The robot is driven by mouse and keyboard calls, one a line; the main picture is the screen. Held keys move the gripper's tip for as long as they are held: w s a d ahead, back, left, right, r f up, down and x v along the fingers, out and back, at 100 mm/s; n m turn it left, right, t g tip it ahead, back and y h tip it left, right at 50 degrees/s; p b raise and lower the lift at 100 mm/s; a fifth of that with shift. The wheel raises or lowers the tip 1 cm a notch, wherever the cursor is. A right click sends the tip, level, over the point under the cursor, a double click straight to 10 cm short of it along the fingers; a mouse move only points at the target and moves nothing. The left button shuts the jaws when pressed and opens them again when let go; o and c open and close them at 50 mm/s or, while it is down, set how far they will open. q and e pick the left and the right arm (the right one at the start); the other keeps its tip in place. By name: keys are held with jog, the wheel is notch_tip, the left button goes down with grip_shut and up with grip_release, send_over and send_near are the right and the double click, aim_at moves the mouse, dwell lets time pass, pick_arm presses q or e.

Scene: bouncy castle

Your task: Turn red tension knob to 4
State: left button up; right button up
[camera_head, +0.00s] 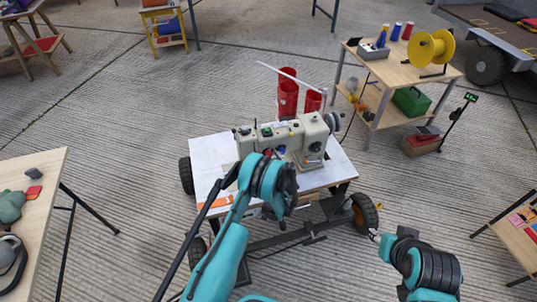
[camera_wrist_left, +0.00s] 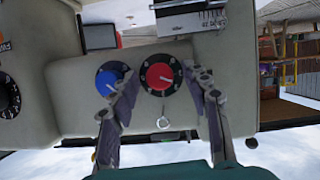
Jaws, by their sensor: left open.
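The red tension knob (camera_wrist_left: 160,76), with a black numbered rim, is on the front of the cream sewing machine (camera_head: 311,127). In the left wrist view my left gripper (camera_wrist_left: 160,84) is open, with one finger on each side of the red knob. Its left finger overlaps the blue knob (camera_wrist_left: 109,78) beside it. I cannot tell whether the fingers touch the red knob, and its numbers are too small to read. In the head view my left arm hides the gripper and part of the machine. My right gripper (camera_head: 375,236) is low at the right, away from the machine.
The machine stands on a wheeled white table (camera_head: 212,158) with red thread cones (camera_head: 287,98) behind it. A small metal eyelet (camera_wrist_left: 163,123) hangs below the red knob. A wooden shelf table (camera_head: 407,70) stands at the back right, another table (camera_head: 38,215) at the left.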

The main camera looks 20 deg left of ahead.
pick_arm(q)
jog(key=shift+d+r, duration=0.1)
grip_shut()
jog(key=m+y, duration=0.1)
jog(key=m, duration=0.1)
jog(key=shift+d+m+g+y, duration=0.1)
jog(key=shift+m+g+y, duration=0.2)
jog(key=shift+g, duration=0.1)
jog(key=shift+w+d+m+g+y, duration=0.15)
jog(key=shift+m+g+y, duration=0.15)
jog(key=shift+m+y, duration=0.6)
jog(key=shift+m, duration=0.3)
